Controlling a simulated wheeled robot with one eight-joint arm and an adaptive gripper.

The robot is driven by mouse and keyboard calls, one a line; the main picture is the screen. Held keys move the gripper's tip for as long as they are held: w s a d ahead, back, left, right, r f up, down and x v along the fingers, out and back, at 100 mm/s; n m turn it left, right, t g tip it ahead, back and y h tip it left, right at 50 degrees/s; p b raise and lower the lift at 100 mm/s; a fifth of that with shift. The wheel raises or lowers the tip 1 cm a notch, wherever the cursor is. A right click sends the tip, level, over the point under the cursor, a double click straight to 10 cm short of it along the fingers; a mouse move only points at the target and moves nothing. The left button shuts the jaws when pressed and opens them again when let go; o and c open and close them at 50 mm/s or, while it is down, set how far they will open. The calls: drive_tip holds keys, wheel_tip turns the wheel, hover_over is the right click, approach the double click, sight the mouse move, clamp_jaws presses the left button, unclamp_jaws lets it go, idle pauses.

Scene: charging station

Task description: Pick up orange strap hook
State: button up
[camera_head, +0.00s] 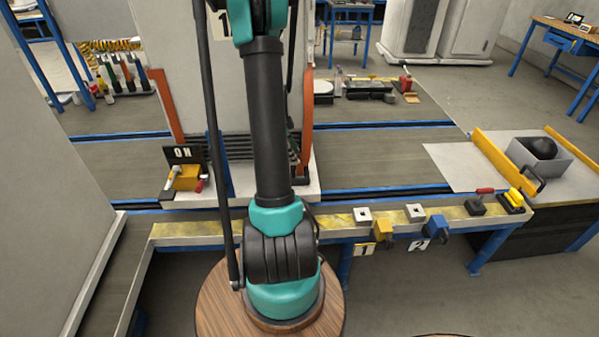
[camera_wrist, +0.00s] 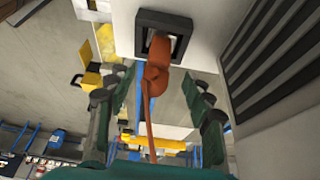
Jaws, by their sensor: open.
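The orange strap hook (camera_wrist: 158,72) shows in the wrist view, its upper end at a dark square socket (camera_wrist: 178,22) on a pale panel. A thin orange strap hangs down from it. My gripper (camera_wrist: 152,88) is open, with one finger on each side of the orange piece and visible gaps between. It does not look gripped. In the head view my arm covers the middle of the scene and my gripper is out of the picture. An orange strip (camera_head: 307,118) runs down the right edge of the pale cabinet there; I cannot tell whether it is the same strap.
In the head view, the pale cabinet (camera_head: 185,75) stands behind my arm. A blue-edged bench with a yellow strip (camera_head: 340,219) crosses in front, holding small fixtures. A yellow lever box (camera_head: 187,178) sits left. Dark slats (camera_wrist: 265,55) lie right of the gripper in the wrist view.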

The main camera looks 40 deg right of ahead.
drive_tip(key=shift+x, duration=2.9)
drive_tip(key=shift+a, duration=0.15)
clamp_jaws()
